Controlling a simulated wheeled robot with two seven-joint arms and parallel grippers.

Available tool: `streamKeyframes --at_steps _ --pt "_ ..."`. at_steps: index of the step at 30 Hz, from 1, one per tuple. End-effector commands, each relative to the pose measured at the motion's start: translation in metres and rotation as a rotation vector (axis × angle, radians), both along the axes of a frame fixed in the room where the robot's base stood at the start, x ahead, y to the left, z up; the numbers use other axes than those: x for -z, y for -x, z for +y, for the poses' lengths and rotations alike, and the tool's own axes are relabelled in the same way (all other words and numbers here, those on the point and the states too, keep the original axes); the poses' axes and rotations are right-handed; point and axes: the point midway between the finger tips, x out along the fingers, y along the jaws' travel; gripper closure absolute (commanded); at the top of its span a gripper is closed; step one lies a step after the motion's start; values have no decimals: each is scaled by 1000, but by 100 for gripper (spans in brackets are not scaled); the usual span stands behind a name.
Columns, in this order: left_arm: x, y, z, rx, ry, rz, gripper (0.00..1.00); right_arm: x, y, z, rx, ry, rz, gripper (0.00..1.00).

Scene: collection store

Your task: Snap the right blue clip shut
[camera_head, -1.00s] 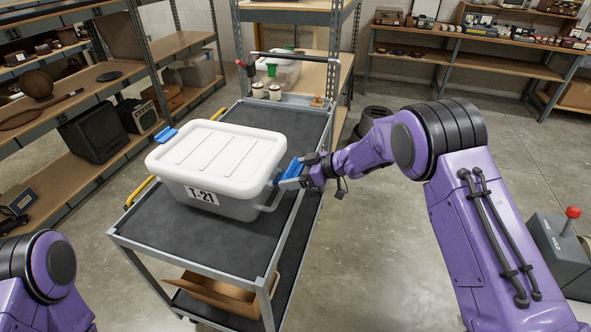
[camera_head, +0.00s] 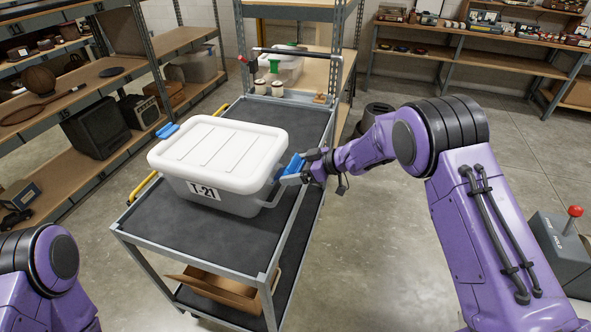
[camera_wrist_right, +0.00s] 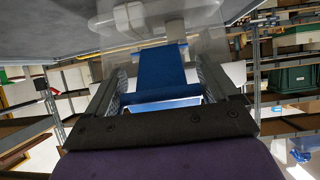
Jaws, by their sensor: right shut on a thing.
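A white-lidded, translucent storage box (camera_head: 213,190) labelled T-21 stands on the cart's top deck. Its right blue clip (camera_head: 293,164) sticks outward and tilts up from the box's right side. My right gripper (camera_head: 297,169) is shut on this clip, beside the box wall. In the right wrist view the blue clip (camera_wrist_right: 163,70) lies between the two fingers, with the clear box wall beyond it. The left blue clip (camera_head: 167,131) shows at the box's far left side. My left gripper is out of view; only part of my left arm shows.
The grey cart deck (camera_head: 150,225) has bare room in front of the box. An open cardboard box (camera_head: 215,287) lies on the lower deck. Shelves stand at left and behind; the floor at right is open.

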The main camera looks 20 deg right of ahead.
Motion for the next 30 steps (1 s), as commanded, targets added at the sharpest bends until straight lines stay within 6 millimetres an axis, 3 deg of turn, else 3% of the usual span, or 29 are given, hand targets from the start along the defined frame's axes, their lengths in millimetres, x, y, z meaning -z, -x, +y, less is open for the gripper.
streamKeyframes --at_steps 16,17,25,30 --pt "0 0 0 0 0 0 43 -3 -1 1 1 -5 -4 68" --pt "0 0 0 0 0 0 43 -3 -1 1 1 -5 -4 3" --pt "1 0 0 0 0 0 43 -2 1 -2 1 -1 -2 0" --pt "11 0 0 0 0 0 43 -15 15 -23 3 -2 -5 0"
